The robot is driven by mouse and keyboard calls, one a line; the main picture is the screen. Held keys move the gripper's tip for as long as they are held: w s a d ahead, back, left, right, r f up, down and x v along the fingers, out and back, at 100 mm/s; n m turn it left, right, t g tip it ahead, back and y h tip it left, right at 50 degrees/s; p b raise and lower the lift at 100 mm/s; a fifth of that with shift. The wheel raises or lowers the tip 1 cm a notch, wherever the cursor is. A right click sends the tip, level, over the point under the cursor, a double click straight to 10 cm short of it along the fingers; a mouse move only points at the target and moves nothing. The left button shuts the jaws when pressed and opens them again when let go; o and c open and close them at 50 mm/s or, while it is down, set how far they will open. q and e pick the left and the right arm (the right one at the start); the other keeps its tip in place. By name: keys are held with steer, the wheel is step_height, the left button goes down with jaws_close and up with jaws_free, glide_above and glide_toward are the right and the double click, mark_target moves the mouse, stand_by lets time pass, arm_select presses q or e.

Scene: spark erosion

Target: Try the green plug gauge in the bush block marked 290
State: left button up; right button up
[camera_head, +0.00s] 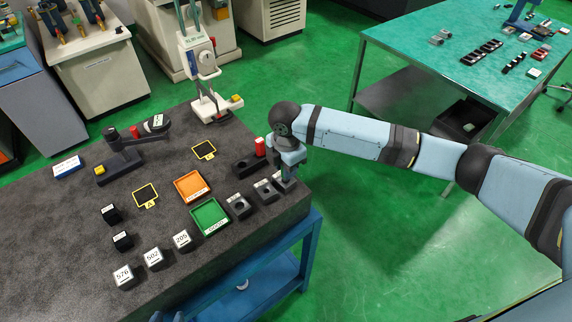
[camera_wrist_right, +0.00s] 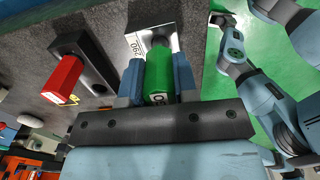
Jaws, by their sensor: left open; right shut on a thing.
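My right gripper (camera_wrist_right: 158,78) is shut on the green plug gauge (camera_wrist_right: 158,80), seen between its fingers in the right wrist view. The bush block marked 290 (camera_wrist_right: 140,38) is pale metal and lies just beyond the gauge, its label beside the gauge. The gauge's far end overlaps the block in this view; I cannot tell whether it is in the bore. In the head view the right gripper (camera_head: 287,180) is low at the table's right corner and hides the gauge. My left gripper (camera_wrist_right: 220,18) is open and empty at the top of the wrist view, clear of the block.
A red gauge (camera_wrist_right: 64,78) stands in a black holder (camera_wrist_right: 98,68) beside the right gripper. Grey bush blocks (camera_head: 238,206), a green tray (camera_head: 208,217) and an orange tray (camera_head: 191,186) are to the left. The table edge is close on the right.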

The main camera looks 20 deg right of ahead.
steer(key=shift+f, duration=0.75)
stand_by(0.6)
steer(key=shift+r, duration=0.15)
stand_by(0.9)
steer(key=shift+r+p, duration=2.35)
